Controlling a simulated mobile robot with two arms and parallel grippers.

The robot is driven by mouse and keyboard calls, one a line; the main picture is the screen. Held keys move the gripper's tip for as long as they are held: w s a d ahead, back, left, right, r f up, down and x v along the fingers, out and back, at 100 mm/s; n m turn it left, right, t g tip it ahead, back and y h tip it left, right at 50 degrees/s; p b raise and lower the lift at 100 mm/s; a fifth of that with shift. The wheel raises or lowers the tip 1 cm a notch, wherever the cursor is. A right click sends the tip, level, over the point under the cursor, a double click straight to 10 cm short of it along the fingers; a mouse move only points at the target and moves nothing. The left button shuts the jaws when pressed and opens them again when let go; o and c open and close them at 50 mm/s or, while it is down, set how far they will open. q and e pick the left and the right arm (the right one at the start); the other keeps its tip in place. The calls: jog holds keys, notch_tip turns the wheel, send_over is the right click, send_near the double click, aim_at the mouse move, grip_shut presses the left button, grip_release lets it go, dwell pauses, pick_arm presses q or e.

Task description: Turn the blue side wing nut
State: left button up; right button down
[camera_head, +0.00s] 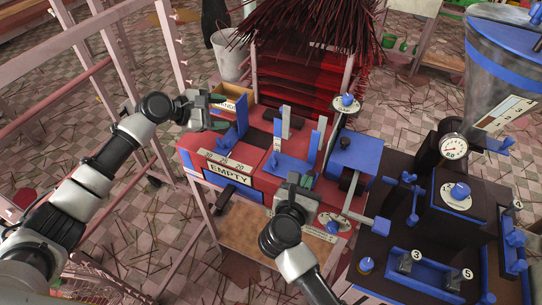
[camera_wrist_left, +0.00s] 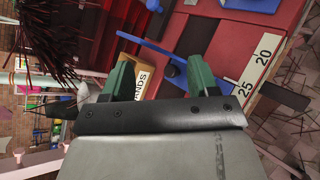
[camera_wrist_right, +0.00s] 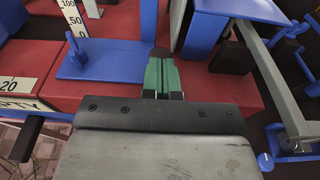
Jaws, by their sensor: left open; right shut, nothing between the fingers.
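Blue wing-nut-like knobs show on the dark machine (camera_head: 465,215) at the right of the head view: one upper left (camera_head: 408,178), one on its right side (camera_head: 516,240). I cannot tell which is the side wing nut. My left gripper (camera_head: 220,112) is open and empty by the left end of the red machine (camera_head: 265,150); its green fingers (camera_wrist_left: 160,75) are apart in the left wrist view. My right gripper (camera_head: 299,180) is shut and empty over the red machine's front, left of the dark machine. Its green fingers (camera_wrist_right: 163,72) meet in the right wrist view, near a dark knob.
A blue bracket with a scale post (camera_wrist_right: 85,60) and a blue block (camera_wrist_right: 205,30) stand close to my right gripper. A cardboard box (camera_head: 232,98) is near my left gripper. A pink rack (camera_head: 90,60) stands left; dark red sticks (camera_head: 300,30) hang at the back.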

aim_at(271, 165)
pick_arm(q)
jog(key=s+d+f+g+h, duration=0.1)
jog(key=s, duration=0.1)
jog(key=s+f+n+g+h, duration=0.1)
jog(key=s+g, duration=0.1)
jog(key=s, duration=0.1)
jog(key=s+d+f+n+g+h, duration=0.1)
jog(key=s+f+g, duration=0.1)
jog(key=shift+s+d, duration=0.15)
jog(key=shift+d, duration=0.2)
jog(key=shift+s+d+f+n+g, duration=0.15)
jog(key=shift+s+d+n+g, duration=0.05)
jog(key=shift+n+g, duration=0.1)
jog(key=x, duration=1.1)
jog(key=shift+d+f, duration=0.1)
jog(key=shift+d, duration=0.25)
